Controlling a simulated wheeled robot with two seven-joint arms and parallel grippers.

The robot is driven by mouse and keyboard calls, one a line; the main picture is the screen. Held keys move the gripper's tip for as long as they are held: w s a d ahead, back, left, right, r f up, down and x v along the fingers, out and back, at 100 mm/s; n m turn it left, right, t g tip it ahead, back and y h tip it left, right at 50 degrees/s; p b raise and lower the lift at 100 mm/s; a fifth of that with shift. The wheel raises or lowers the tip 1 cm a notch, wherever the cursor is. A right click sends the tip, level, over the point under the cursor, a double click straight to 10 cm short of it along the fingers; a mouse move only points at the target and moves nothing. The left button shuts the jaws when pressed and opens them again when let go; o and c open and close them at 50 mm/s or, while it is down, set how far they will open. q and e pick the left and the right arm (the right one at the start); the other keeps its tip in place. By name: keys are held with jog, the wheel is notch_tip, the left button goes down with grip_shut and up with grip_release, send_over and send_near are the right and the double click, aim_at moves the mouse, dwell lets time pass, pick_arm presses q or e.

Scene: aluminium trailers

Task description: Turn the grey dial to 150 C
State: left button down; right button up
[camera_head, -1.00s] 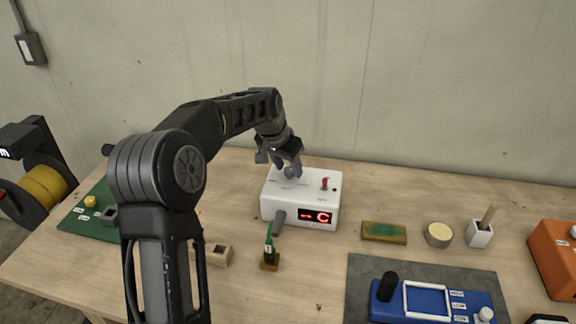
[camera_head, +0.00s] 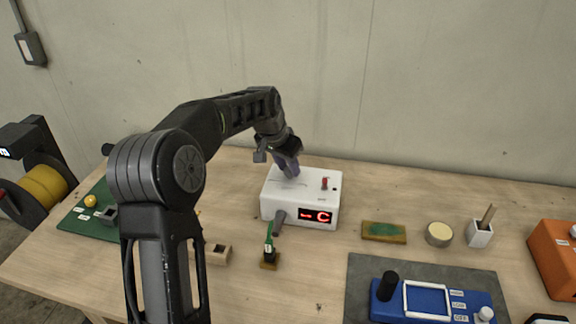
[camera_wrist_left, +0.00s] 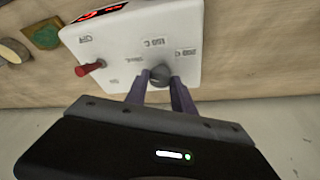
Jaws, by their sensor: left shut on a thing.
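The white box (camera_head: 313,212) with a red lit display (camera_head: 314,216) stands on the table. Its top carries the grey dial, hidden behind the fingers in the head view. In the left wrist view the grey dial (camera_wrist_left: 160,75) sits between my fingertips, with printed labels around it, including a 150 C label (camera_wrist_left: 154,42) and a 250 C label (camera_wrist_left: 186,52). I cannot make out where the dial points. My left gripper (camera_head: 290,171) comes down from above and is shut on the dial. My right gripper is not in view.
A red switch (camera_head: 325,183) stands on the same box, right of the dial. The wall is close behind.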

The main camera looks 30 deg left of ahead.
pick_arm(q)
jog(key=shift+a, duration=0.1)
jog(key=m+h, duration=0.1)
jog(key=m, duration=0.1)
jog(key=shift+a+m, duration=0.1)
jog(key=shift+m, duration=0.3)
jog(key=m+h+p, duration=0.1)
jog(key=m, duration=0.1)
jog(key=shift+w+a+r+m+g, duration=0.1)
jog(key=shift+m+g, duration=0.2)
jog(key=m+g+h+p, duration=0.1)
jog(key=m+p, duration=0.1)
jog(key=m, duration=0.1)
jog(key=shift+w+m, duration=0.1)
jog(key=shift+m, duration=0.2)
jog(key=shift+a+m+g+h+p, duration=0.1)
jog(key=shift+m+g+h+p, duration=0.3)
jog(key=shift+m, duration=0.8)
jog(key=c, duration=1.1)
grip_release()
